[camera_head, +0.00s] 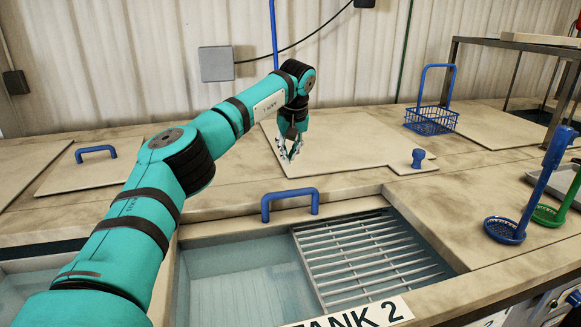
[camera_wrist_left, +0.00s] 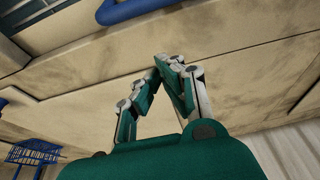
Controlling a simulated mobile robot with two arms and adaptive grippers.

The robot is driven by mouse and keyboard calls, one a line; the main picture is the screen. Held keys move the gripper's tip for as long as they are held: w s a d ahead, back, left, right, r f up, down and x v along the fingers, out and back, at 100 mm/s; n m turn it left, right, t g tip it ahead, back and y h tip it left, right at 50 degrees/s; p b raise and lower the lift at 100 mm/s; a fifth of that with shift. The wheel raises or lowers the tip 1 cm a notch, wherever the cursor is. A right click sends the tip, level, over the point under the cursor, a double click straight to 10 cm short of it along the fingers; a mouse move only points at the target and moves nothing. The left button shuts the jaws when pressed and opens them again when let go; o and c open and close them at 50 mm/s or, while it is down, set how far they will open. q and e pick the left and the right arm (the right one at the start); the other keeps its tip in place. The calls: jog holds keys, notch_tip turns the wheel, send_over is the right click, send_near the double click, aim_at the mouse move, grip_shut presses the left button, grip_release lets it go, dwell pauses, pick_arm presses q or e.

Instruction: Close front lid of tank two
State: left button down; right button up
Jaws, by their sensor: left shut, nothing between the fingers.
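Tank two stands open at the front, with clear liquid (camera_head: 235,272) on its left side and a slatted metal rack (camera_head: 365,250) on its right. The "TANK 2" label (camera_head: 350,317) is on the front edge. A blue bar handle (camera_head: 290,194) stands upright at the back edge of the opening; part of a blue handle also shows at the top of the left wrist view (camera_wrist_left: 125,11). I cannot tell the front lid's outline. My left gripper (camera_head: 289,158) is shut and empty, pointing down over the pale panel (camera_head: 350,142) behind that handle. Its fingertips (camera_wrist_left: 170,62) show close together. My right gripper is out of view.
A blue knob (camera_head: 418,158) stands at the panel's right. A blue wire basket (camera_head: 431,120) sits further back. Blue (camera_head: 504,230) and green (camera_head: 548,215) strainers lie at right. Another lid with a blue handle (camera_head: 96,152) is at left. A metal-framed shelf (camera_head: 515,42) stands at back right.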

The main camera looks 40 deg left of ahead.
pick_arm(q)
jog(key=p+x, duration=0.2)
jog(key=x, duration=0.7)
jog(key=shift+s+f, duration=0.15)
jog(key=shift+f, duration=0.25)
jog(key=shift+s+d+r+p, duration=0.15)
jog(key=shift+d+r+p, duration=0.1)
jog(key=shift+p, duration=0.1)
jog(key=shift+s+d+r+p, duration=0.25)
jog(key=shift+s+d+p, duration=0.2)
jog(key=shift+s+d, duration=0.7)
jog(key=shift+d, duration=0.1)
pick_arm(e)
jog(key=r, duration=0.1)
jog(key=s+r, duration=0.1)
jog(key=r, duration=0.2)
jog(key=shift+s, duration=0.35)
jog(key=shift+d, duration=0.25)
